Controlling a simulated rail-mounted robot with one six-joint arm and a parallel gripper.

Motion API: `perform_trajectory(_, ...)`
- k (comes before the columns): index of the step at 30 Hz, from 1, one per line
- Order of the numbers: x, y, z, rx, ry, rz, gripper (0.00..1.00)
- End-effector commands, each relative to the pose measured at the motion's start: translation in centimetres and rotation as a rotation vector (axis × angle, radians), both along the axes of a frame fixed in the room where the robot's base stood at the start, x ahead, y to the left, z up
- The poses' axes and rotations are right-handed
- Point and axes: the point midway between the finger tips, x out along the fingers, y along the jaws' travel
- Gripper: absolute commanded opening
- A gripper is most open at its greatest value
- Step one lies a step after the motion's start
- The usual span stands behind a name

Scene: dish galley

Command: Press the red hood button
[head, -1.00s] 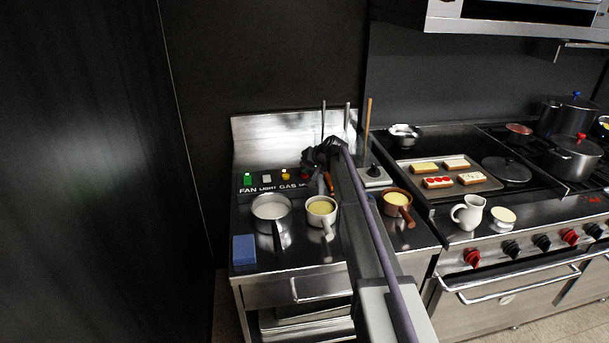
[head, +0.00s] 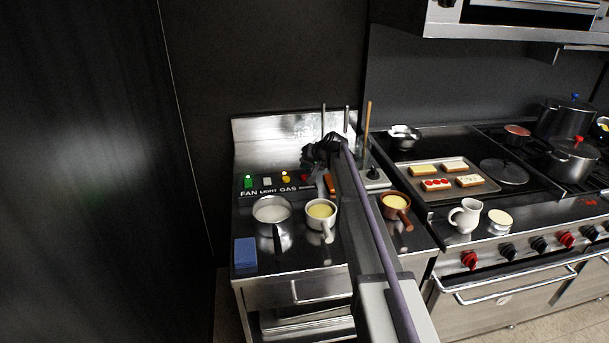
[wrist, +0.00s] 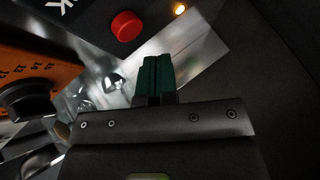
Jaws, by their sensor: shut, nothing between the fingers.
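The red button (wrist: 126,26) is a round red cap on a dark panel at the top of the wrist view. In the head view the red button (head: 304,178) shows small at the right end of the labelled control panel (head: 257,191), partly crowded by my gripper. My gripper (wrist: 158,62) is shut and empty, its dark green fingertips together. In the wrist view the fingertips are below and right of the red button, with a visible gap between them. In the head view my gripper (head: 321,185) is just right of the button, partly hidden by my arm.
Green (head: 248,181), white and yellow buttons line the panel left of the red one. A white pan (head: 271,209) and a cream pot (head: 320,211) stand in front. An orange object (wrist: 40,72) lies left in the wrist view. A blue sponge (head: 245,252) sits front left.

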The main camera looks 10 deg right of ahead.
Motion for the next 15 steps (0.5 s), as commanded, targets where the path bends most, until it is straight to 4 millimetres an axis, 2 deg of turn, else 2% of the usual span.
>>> perform_trajectory(1, 0.0, 0.0, 1.2, 0.0, 0.0, 0.0, 0.0)
perform_trajectory(9, 0.0, 0.0, 3.9, 0.0, 0.0, 0.0, 0.0)
perform_trajectory(15, 0.0, 0.0, 4.0, 0.0, 0.0, 0.0, 0.0)
